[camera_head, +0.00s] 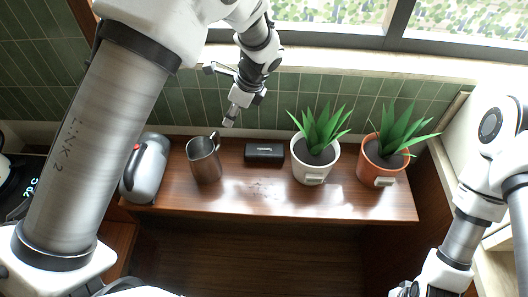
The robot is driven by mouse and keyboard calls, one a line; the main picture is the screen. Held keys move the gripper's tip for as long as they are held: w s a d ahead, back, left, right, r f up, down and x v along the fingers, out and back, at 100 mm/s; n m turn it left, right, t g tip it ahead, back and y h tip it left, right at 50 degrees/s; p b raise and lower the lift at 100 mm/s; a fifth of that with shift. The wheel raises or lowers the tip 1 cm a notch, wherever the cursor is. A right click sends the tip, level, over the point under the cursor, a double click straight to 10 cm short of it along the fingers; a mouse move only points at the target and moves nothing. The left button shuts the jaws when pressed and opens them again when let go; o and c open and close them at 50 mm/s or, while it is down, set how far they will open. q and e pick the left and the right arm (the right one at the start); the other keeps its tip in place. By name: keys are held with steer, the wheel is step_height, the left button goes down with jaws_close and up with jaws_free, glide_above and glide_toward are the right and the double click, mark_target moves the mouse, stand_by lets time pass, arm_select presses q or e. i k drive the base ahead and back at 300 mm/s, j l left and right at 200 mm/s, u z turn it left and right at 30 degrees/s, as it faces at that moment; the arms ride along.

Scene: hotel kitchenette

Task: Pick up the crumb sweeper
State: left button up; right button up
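A small flat black block with a pale mark on top (264,152) lies on the wooden shelf, between the metal pitcher and the white pot. It is the only thing here that could be the crumb sweeper, but I cannot be sure. My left gripper (230,120) hangs above the back of the shelf, up and to the left of the block, apart from it. Its fingers show as one narrow shape pointing down, so their gap cannot be told. My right arm comes in at the lower right; its gripper (403,290) is cut off by the bottom edge.
The wooden shelf (255,203) has free room along its front. A steel pitcher (204,160) and a grey kettle (147,170) stand left of the block. A plant in a white pot (314,170) and one in an orange pot (381,166) stand right. A green tiled wall (290,95) rises behind.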

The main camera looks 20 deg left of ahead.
mark_target(264, 154)
steer(key=k+j+z, duration=0.1)
steer(key=j+z, duration=0.3)
steer(key=k+j+z, duration=0.1)
steer(key=j+z, duration=0.15)
steer(key=z, duration=0.15)
steer(key=k+j+z, duration=0.2)
steer(key=z, duration=0.2)
steer(key=j, duration=0.1)
